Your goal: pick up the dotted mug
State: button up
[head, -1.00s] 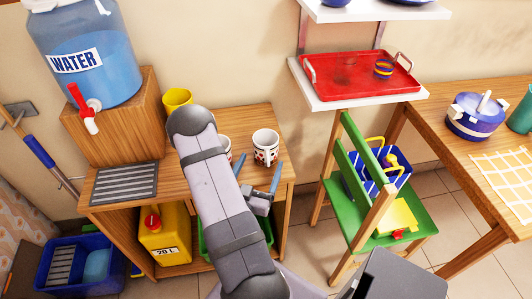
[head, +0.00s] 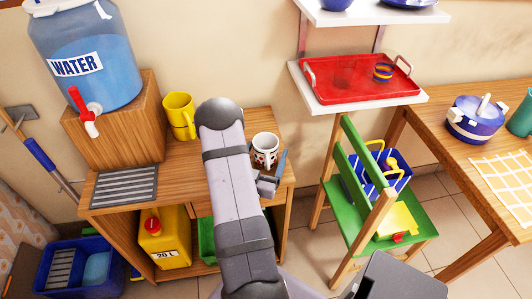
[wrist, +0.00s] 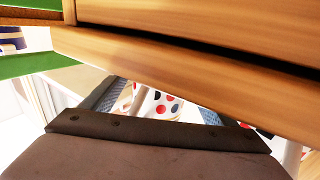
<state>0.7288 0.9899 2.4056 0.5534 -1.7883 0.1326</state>
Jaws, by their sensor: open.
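A white mug with dark and red dots (head: 265,148) stands upright near the right end of the wooden cabinet top, just right of my arm. My gripper (head: 268,163) is open at its near side. One blue finger shows to the right of the mug; the other is hidden by my arm. In the wrist view, a white mug with red and dark dots (wrist: 160,104) shows between the open fingers, partly covered by a wooden edge. Another dotted white surface (wrist: 268,134) shows outside the right finger. I cannot tell whether the fingers touch the mug.
Stacked yellow mugs (head: 180,117) stand behind and left of my arm. A water dispenser (head: 85,55) sits on a wooden block (head: 125,125) at the left. A shelf with a red tray (head: 350,75) hangs at the right, above a green chair (head: 375,190). A wooden board (wrist: 200,55) crosses the wrist view.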

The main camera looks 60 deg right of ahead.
jog(key=c, duration=1.3)
jog(key=shift+r, duration=0.15)
jog(key=shift+r+p, duration=0.6)
jog(key=shift+r, duration=4.25)
